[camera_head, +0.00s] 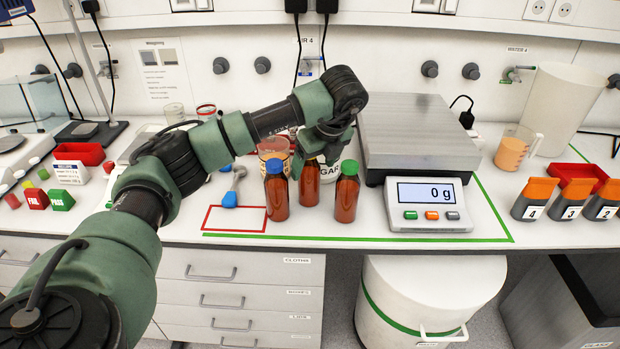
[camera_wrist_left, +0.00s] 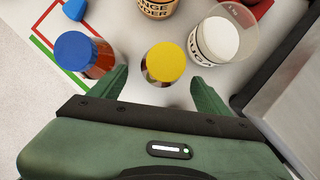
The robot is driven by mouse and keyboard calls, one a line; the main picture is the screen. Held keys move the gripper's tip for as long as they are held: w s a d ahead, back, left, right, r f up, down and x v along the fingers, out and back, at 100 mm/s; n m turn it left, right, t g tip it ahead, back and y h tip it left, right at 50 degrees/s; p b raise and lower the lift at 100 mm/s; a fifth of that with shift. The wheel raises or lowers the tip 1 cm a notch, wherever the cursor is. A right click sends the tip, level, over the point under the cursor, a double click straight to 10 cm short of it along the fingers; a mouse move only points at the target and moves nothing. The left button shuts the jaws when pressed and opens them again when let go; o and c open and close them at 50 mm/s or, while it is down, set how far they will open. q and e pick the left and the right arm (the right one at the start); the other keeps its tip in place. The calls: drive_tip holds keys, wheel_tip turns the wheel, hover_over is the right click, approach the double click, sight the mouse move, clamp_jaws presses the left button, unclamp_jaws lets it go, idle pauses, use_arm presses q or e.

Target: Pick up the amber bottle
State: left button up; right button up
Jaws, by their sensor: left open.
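Three amber bottles stand upright in a row at the bench's front: a blue-capped bottle (camera_head: 277,200), a bottle in the middle (camera_head: 308,187), and a green-capped bottle (camera_head: 346,199). My left gripper (camera_head: 322,152) is above the middle bottle and hides most of its cap. In the left wrist view, my open left gripper (camera_wrist_left: 160,76) has a finger on either side of the yellow-capped bottle (camera_wrist_left: 165,62), with gaps on both sides. The blue-capped bottle (camera_wrist_left: 84,55) stands just outside the left finger. The green-capped bottle is not visible there. My right gripper is not in view.
A balance (camera_head: 428,205) with a large metal plate stands close to the right. A labelled jar (camera_wrist_left: 213,40) and a jar of orange powder (camera_wrist_left: 157,8) stand behind the bottles. A red-outlined area (camera_head: 236,219) on the bench is empty.

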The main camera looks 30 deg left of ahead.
use_arm(q)
drive_tip(key=shift+a+f, duration=0.3)
drive_tip(key=shift+f, duration=0.05)
drive_tip(key=p+x, duration=0.1)
drive_tip(key=x, duration=0.1)
drive_tip(key=p+x, duration=0.1)
drive_tip(key=x, duration=0.1)
drive_tip(key=shift+w+a+r, duration=0.1)
drive_tip(key=shift+w, duration=0.15)
drive_tip(key=shift+a+f, duration=0.15)
drive_tip(key=shift+f, duration=0.25)
drive_tip(key=c, duration=1.5)
drive_tip(key=shift+w+r, duration=0.1)
clamp_jaws()
